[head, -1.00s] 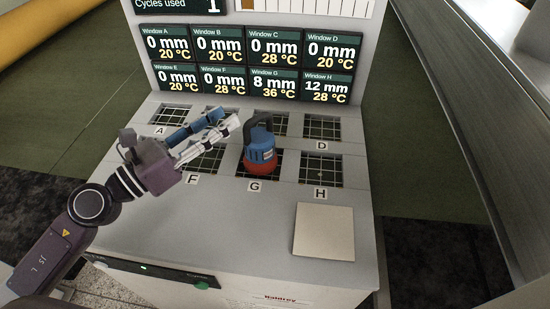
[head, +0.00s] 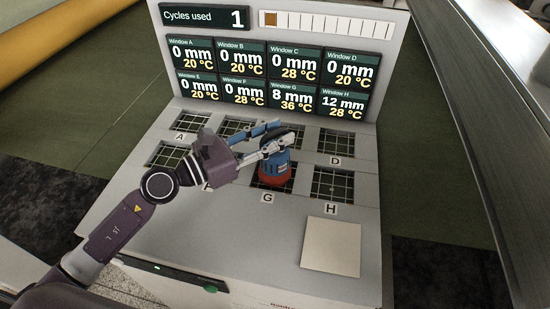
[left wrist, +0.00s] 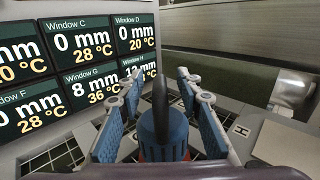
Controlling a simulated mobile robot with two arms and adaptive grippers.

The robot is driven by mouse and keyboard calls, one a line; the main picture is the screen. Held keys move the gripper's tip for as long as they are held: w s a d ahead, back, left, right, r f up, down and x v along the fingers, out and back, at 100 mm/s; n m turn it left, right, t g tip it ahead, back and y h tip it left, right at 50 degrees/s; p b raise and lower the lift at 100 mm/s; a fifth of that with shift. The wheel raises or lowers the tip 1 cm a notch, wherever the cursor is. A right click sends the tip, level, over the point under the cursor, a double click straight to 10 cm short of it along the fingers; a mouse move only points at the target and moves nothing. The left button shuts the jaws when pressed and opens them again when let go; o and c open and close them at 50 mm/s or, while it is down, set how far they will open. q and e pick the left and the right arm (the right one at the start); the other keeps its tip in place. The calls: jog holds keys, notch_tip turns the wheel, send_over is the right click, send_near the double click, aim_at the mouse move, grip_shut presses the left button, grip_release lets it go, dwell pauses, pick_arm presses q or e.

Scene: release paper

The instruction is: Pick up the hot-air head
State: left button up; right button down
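The hot-air head (head: 274,174) is blue on top with a red lower part and stands upright on window G of the machine's panel. Its black handle is mostly hidden behind my left gripper (head: 281,136) in the head view. My left gripper is open, with its two blue-padded fingers at the top of the head. In the left wrist view, the hot-air head (left wrist: 163,132) shows from close up. Its dark handle rises between the spread fingers, with gaps visible on both sides. My right gripper is in neither view.
The sloped panel (head: 240,222) has several gridded windows with letter labels. A display board (head: 286,38) stands behind, showing window G at 8 mm and 36 °C. A pale square pad (head: 331,246) lies at the front right. A metal rail runs along the right.

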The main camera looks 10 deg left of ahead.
pick_arm(q)
grip_shut()
dwell(0.5)
jog(key=shift+w+r, duration=0.1)
jog(key=shift+r, duration=0.15)
